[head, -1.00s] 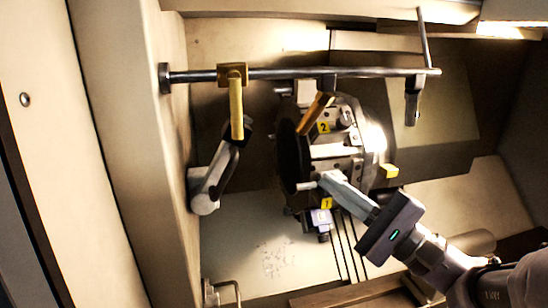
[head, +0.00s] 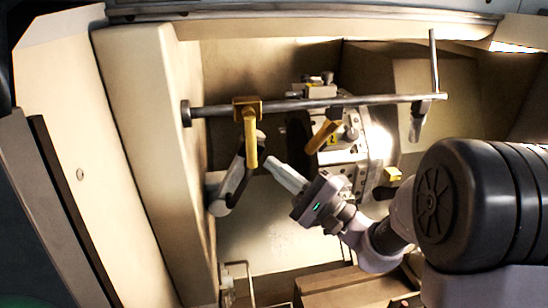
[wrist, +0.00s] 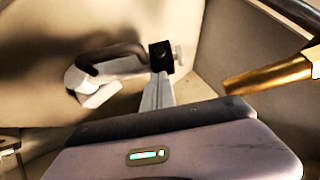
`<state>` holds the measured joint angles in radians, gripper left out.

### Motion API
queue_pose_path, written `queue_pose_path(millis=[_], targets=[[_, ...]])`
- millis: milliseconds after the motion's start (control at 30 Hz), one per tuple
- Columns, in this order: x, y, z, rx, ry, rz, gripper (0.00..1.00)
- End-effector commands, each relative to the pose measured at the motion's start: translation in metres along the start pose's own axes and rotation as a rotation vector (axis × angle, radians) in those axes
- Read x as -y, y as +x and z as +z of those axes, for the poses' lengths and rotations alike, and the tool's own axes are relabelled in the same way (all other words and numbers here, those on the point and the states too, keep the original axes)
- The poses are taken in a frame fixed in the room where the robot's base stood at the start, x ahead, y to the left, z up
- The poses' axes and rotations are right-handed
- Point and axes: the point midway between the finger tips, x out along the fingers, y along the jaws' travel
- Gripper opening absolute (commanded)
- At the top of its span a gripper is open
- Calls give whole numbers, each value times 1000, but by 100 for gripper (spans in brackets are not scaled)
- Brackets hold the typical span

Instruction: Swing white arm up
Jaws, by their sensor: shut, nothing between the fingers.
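The swing arm (head: 235,181) is mounted low on the left wall of the cell. It has a white pivot end, a dark grey bar and a black head, and it slants up to the right. In the wrist view its white pivot (wrist: 92,88) is at the left and its black block (wrist: 160,56) with a small pale pin is at the centre. My gripper (head: 270,163) is shut and empty, its tips just right of the arm's upper part. In the wrist view the fingertips end at the black block; I cannot tell whether they touch.
A steel rail (head: 310,103) crosses above, with a yellow handle (head: 251,138) hanging close over the arm's head and another yellow handle (head: 323,135) to its right. The turret (head: 345,155) stands right of my gripper. Open space lies below the arm.

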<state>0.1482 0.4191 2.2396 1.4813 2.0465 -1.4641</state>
Motion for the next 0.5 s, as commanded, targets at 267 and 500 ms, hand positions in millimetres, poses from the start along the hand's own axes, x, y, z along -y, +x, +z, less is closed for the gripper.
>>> queue_pose_path(millis=[267,500], targets=[[-1,6,6,-1,0,1,0],[0,6,7,-1,-3,3,0]])
